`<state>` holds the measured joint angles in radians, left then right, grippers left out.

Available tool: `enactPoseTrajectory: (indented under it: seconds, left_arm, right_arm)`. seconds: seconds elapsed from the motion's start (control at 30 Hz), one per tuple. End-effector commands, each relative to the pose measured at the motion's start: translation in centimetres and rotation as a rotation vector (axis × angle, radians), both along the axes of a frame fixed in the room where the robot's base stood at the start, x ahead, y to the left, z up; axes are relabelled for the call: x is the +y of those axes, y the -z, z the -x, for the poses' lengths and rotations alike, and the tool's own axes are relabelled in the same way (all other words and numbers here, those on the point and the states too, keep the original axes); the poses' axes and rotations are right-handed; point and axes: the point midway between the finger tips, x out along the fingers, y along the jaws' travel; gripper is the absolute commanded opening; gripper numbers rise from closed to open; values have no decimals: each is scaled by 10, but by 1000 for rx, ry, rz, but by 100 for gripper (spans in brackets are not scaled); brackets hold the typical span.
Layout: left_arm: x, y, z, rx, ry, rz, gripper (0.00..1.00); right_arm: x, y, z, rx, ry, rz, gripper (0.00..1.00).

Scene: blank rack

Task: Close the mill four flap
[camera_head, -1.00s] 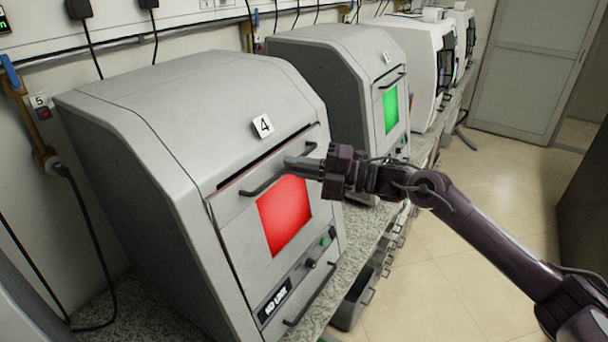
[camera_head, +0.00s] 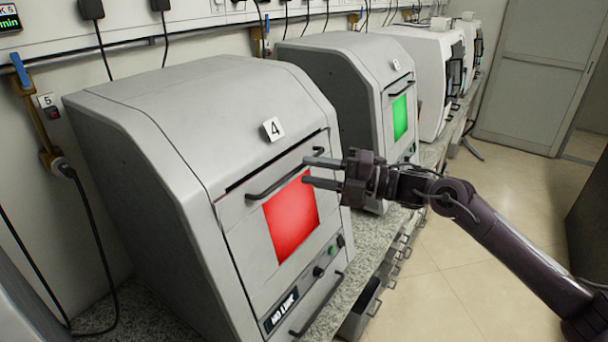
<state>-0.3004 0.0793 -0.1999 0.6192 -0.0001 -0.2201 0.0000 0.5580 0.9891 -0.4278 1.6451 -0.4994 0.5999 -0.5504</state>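Mill four is the grey cabinet (camera_head: 150,130) marked with a "4" card (camera_head: 273,129). Its flap (camera_head: 240,237) is the front panel with a glowing red window (camera_head: 291,218) and a dark bar handle (camera_head: 270,184) near the top. The flap lies close to the cabinet front, with a dark slit along its top edge. I cannot tell whether it is fully shut. My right gripper (camera_head: 316,172) is open, its two fingers apart and pointing left at the right end of the handle. I cannot tell whether they touch it. My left gripper is not in view.
A similar mill (camera_head: 345,95) with a green window stands behind, with white machines (camera_head: 425,75) further along the granite-like bench (camera_head: 355,243). A lower handle (camera_head: 317,305) sits below the flap. Cables hang at the left wall. The floor (camera_head: 450,275) at right is clear.

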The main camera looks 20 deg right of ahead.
Motion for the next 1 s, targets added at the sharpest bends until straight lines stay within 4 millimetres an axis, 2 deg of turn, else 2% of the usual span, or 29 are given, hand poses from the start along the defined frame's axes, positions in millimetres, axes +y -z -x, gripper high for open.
enactPoseTrajectory:
  seconds: [0.03,0.1,0.3,1.0]
  left_arm:
    - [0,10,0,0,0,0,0]
    - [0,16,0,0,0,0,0]
    - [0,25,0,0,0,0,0]
    - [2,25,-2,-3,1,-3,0]
  right_arm:
    - [-9,8,5,0,2,3,31]
    - [-20,8,11,1,2,4,31]
    - [-39,7,22,1,0,2,31]
    - [-42,4,24,0,0,0,31]
